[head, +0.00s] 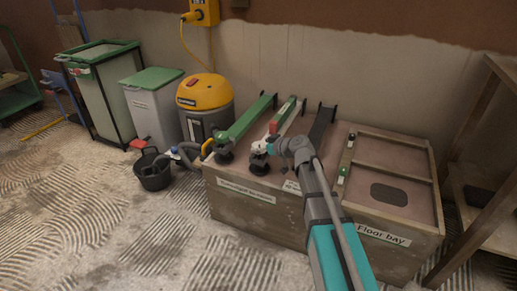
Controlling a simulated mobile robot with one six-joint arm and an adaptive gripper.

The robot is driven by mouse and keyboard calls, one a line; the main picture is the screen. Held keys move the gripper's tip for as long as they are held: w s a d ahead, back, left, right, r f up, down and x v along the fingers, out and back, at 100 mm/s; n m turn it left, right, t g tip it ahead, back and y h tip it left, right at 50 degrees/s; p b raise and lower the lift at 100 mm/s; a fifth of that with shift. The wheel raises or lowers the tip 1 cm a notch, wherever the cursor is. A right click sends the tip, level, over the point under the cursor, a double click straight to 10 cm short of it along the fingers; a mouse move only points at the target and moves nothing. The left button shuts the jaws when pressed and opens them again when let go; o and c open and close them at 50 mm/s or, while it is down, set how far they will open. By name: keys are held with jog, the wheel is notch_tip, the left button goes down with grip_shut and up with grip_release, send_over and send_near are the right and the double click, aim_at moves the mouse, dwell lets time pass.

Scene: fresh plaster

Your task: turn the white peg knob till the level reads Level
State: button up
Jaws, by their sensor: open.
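The white peg knob (258,149) stands at the front end of the middle, pale rail (285,118) on the bench, above a black round foot (260,168). My gripper (268,147) is open at the knob, coming from the right; its fingers are small and partly merge with the knob, so I cannot tell whether they touch it. A small red block (273,127) sits on the pale rail just behind my gripper. A green piece (290,104) is farther back on that rail. No level reading is legible at this size.
A green rail (244,122) lies left of the pale one and a dark rail (322,125) right of it. A framed tray labelled Floor bay (384,235) fills the bench's right side. A yellow-topped vacuum (204,93), bins and a black bucket (153,172) stand left.

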jog(key=shift+w+a+f, duration=0.1)
jog(key=shift+w+a, duration=0.1)
jog(key=shift+a, duration=0.1)
jog(key=c, duration=1)
jog(key=shift+m+t+h, duration=0.5)
jog(key=shift+m+t, duration=0.4)
jog(key=shift+m+t+h, duration=0.7)
jog(key=shift+m+h, duration=0.3)
jog(key=shift+h, duration=0.1)
jog(key=shift+d+m+t+h, duration=0.1)
jog(key=shift+m+t+h, duration=0.7)
jog(key=shift+m+h, duration=0.75)
